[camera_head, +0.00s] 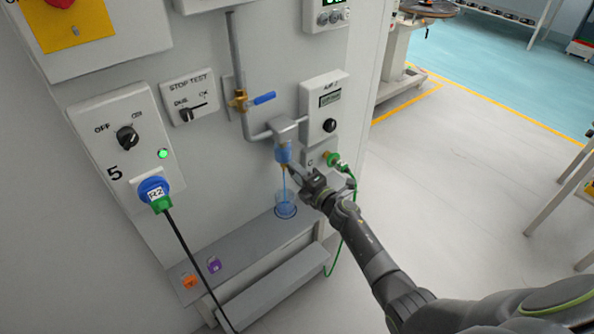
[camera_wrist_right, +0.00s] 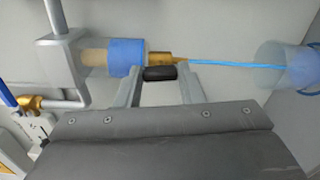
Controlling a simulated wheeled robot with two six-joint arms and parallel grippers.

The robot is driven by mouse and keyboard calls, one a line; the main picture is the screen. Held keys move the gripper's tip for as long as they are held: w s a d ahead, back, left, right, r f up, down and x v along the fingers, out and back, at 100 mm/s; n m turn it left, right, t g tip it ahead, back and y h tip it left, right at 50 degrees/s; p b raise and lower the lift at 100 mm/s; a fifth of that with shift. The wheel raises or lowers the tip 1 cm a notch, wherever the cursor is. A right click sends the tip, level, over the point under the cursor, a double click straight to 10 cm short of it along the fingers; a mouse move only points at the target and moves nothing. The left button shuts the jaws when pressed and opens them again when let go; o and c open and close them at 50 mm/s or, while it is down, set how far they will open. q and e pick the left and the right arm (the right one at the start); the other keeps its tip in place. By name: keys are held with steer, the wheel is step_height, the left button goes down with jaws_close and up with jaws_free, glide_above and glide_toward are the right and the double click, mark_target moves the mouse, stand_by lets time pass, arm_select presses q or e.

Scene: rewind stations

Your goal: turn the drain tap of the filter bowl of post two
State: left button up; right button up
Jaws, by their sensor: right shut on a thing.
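The filter bowl (camera_head: 283,152) hangs under a grey filter head (camera_head: 289,129) on the panel's pipe; its blue part (camera_wrist_right: 126,57) shows in the wrist view. The brass drain tap (camera_wrist_right: 160,57) with a black knob (camera_wrist_right: 160,74) is at the bowl's bottom. My right gripper (camera_head: 292,172) is shut on the tap's knob, with one finger on each side in the wrist view (camera_wrist_right: 160,77). A thin blue stream (camera_wrist_right: 222,65) runs from the tap into a clear cup (camera_head: 286,205) on the ledge below. My left gripper is out of view.
A brass valve with a blue lever (camera_head: 264,98) is on the pipe to the left. A green hose (camera_head: 351,184) hangs close behind my right gripper. An orange tag (camera_head: 189,281) and a purple tag (camera_head: 214,264) are on the ledge (camera_head: 240,262). Open floor lies to the right.

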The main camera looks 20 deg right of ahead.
steer(key=shift+m, duration=0.4)
steer(key=shift+f, duration=0.1)
steer(key=o, duration=1)
steer(key=shift+p+v, duration=0.5)
steer(key=shift+v, duration=8.25)
